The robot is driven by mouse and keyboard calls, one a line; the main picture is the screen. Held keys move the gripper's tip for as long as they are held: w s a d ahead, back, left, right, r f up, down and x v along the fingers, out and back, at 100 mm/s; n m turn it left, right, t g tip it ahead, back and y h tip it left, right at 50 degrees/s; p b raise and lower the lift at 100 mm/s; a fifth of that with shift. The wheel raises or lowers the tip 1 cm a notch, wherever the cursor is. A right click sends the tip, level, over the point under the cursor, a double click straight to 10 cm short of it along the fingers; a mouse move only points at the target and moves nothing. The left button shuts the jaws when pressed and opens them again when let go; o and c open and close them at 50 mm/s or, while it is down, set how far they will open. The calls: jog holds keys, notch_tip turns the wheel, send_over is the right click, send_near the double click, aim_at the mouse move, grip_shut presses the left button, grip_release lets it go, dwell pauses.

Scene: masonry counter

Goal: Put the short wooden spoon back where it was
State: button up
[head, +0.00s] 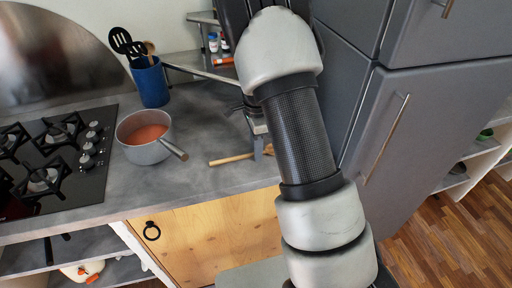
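A wooden spoon (230,160) lies on the grey counter, right of the saucepan and close to the front edge. Its handle points left and its other end is at my gripper (259,150). My gripper points down at the spoon, and a grey finger covers part of it. I cannot tell whether the fingers touch or grip the spoon. A blue utensil holder (151,86) stands at the back of the counter. It holds black slotted utensils (122,40) and a wooden utensil (150,48).
A saucepan (143,153) with orange-red contents stands left of the spoon, its handle pointing toward the spoon. A black gas hob (88,187) is further left. A tall grey cabinet (420,120) stands right.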

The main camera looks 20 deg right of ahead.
jog(key=shift+f, duration=0.1)
notch_tip(320, 180, up, 17)
jog(key=s+a+r+n+t+p, duration=0.1)
jog(key=s+r+n+t, duration=0.1)
jog(key=s+r+n, duration=0.2)
jog(key=s+a+r+n+t+p, duration=0.1)
jog(key=s+r+n, duration=0.4)
jog(key=s+n, duration=0.3)
jog(key=s+a+r+n+t+p, duration=0.1)
jog(key=s+r+n, duration=0.4)
jog(key=s, duration=0.8)
jog(key=shift+a+n+t+p, duration=0.35)
jog(key=shift+a+n+t, duration=0.15)
jog(key=shift+t, duration=0.3)
